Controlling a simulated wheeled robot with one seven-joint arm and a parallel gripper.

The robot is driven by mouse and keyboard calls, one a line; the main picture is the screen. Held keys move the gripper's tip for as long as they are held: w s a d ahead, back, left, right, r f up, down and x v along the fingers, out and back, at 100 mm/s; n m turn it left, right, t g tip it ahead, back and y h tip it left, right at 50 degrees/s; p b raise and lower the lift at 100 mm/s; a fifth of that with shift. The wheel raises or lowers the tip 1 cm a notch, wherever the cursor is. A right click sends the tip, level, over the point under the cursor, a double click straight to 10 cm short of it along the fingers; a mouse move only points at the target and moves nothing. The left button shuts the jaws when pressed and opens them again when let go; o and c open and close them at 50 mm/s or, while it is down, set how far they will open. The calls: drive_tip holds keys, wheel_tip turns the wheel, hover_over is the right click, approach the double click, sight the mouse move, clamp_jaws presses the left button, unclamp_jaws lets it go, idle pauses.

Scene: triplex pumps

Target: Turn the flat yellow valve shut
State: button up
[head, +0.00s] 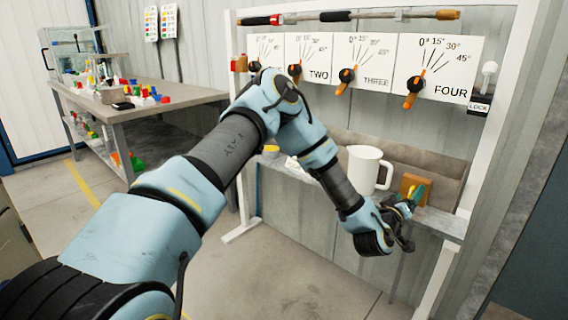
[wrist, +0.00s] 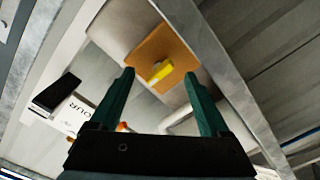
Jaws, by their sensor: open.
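The flat yellow valve (wrist: 160,72) sits on an orange-brown block (wrist: 172,50) in the wrist view. The valve's handle shows just beyond the gap between my fingertips, apart from both. In the head view the block (head: 408,183) stands on the ledge under the FOUR panel, and my gripper largely hides the valve there. My gripper (wrist: 158,80) has two green fingers, open and empty, pointing toward the valve. In the head view my gripper (head: 407,207) is in front of the block, low at the ledge.
A white pitcher (head: 366,170) stands on the ledge (head: 437,215) just left of the block. Numbered panels (head: 437,68) with orange-handled levers hang above, a LOCK switch (head: 483,103) at their right. White frame posts (head: 505,110) bound the station. A cluttered table (head: 170,93) stands far left.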

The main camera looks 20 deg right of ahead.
drive_tip(key=m+p, duration=0.1)
drive_tip(key=m, duration=0.2)
drive_tip(key=m+p, duration=0.1)
drive_tip(key=shift+s+r+p, duration=0.15)
drive_tip(key=shift+r+p, duration=0.15)
drive_tip(key=shift+p, duration=0.05)
drive_tip(key=m+p, duration=0.2)
drive_tip(key=m, duration=0.2)
drive_tip(key=shift+p, duration=0.35)
drive_tip(key=b+v, duration=0.2)
drive_tip(key=v, duration=0.8)
drive_tip(key=w+a+r+g+y+p, duration=0.2)
drive_tip(key=w+a+r+y, duration=0.15)
drive_tip(key=w+a, duration=0.6)
drive_tip(key=w+a+r+n+y+p, duration=0.1)
drive_tip(key=w+a+y, duration=0.1)
drive_tip(key=a, duration=0.5)
drive_tip(key=w+a+r+n+g+y+p, duration=0.1)
drive_tip(key=w+a+r+y, duration=0.1)
drive_tip(key=a, duration=0.6)
drive_tip(key=shift+w+r+g+y, duration=0.15)
drive_tip(key=shift+w+g+y, duration=0.15)
drive_tip(key=shift+w+y, duration=0.5)
drive_tip(key=shift+s+a, duration=0.15)
drive_tip(key=shift+s, duration=0.05)
